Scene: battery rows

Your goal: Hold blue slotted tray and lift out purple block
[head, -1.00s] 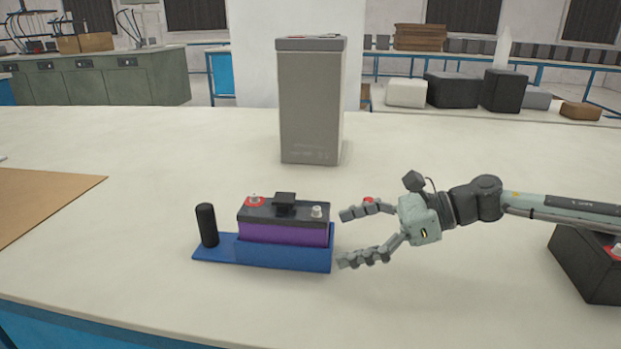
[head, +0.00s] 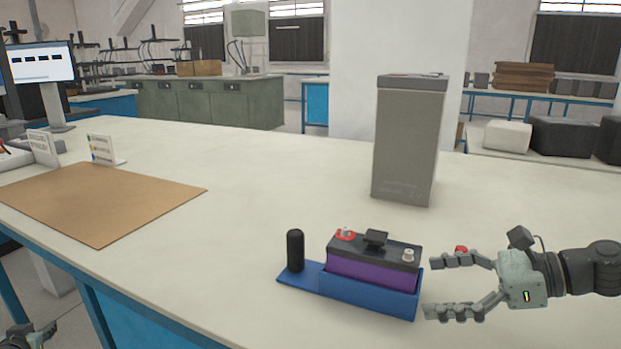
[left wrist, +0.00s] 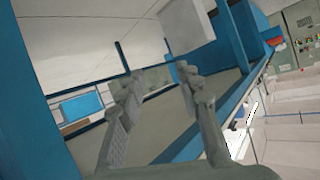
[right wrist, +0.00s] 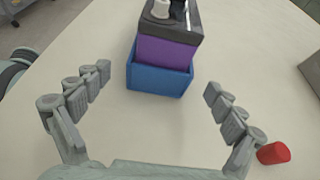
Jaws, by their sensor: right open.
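The blue slotted tray (head: 345,290) lies on the white table, with a black upright handle (head: 295,250) at its left end. The purple block (head: 370,274), with a black top and two terminals, sits in the tray's slot. Both show in the right wrist view, the tray (right wrist: 158,80) in front of the block (right wrist: 163,52). My right gripper (head: 431,287) is open and empty just right of the tray, fingers pointing at its end. My left gripper (left wrist: 160,78) is open and empty, away from the tray; only part shows at the head view's lower left corner.
A small red cylinder (right wrist: 273,154) stands beside my right gripper's far finger. A tall grey box (head: 408,140) stands behind the tray. The table between board and tray is clear.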

